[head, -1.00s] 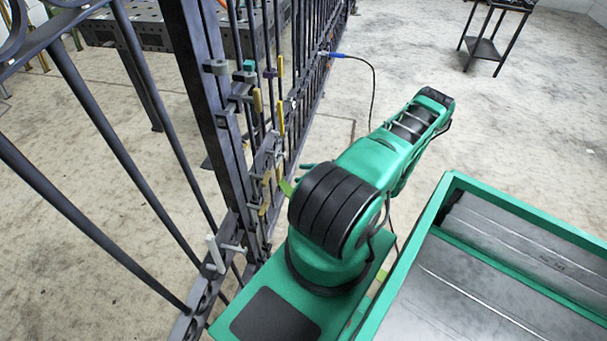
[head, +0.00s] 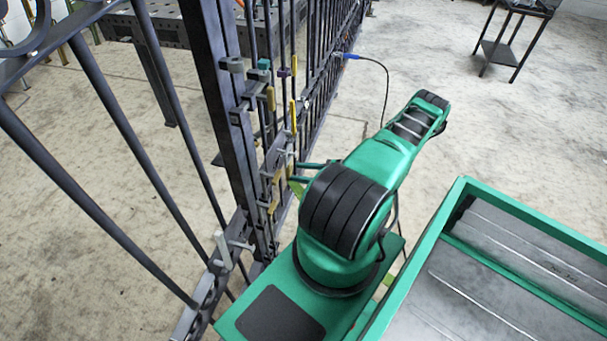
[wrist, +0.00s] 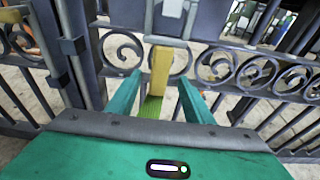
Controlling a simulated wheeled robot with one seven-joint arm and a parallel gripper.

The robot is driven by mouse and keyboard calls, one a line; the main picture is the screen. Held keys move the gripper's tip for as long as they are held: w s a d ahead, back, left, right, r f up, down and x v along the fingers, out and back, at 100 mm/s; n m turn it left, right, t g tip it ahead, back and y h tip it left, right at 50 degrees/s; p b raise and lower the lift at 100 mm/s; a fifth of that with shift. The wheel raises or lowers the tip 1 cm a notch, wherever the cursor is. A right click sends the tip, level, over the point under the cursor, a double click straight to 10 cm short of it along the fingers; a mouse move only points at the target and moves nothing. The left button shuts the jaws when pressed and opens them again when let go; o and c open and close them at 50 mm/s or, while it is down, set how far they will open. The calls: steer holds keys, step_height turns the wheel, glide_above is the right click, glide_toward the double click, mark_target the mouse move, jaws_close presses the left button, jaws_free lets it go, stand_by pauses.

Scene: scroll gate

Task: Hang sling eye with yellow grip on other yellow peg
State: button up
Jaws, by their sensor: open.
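In the wrist view a yellow grip (wrist: 160,68) stands upright between and just beyond the two teal fingers of my gripper (wrist: 159,78). The fingers are open, with gaps on both sides of the grip. A lime-green strip (wrist: 150,108), which looks like the sling, runs from below the grip toward me. In the head view the lime-green piece (head: 296,188) shows beside the gate, near my fingers. Several yellow pieces sit on the gate, including an upper left one (head: 270,98) and an upper right one (head: 293,115). Which are pegs cannot be told. The sling eye is not clear.
The dark bar gate (head: 215,110) stands close on the left, with posts and scrollwork (wrist: 245,72) around the grip. A white-grey peg (head: 222,250) sticks out low on it. A blue-ended cable (head: 352,56) hangs from it. Open floor (head: 480,125) lies to the right.

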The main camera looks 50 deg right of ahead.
mark_target(291, 169)
steer(key=shift+x, duration=2.35)
steer(key=shift+c, duration=0.6)
jaws_close()
steer(key=shift+r, duration=0.85)
steer(key=shift+s, duration=0.15)
steer(key=f+v, duration=0.1)
steer(key=v, duration=0.5)
steer(key=shift+s+d, duration=0.2)
steer(key=shift+s, duration=0.2)
stand_by(0.3)
steer(key=shift+s+f, duration=0.1)
steer(key=shift+f, duration=0.05)
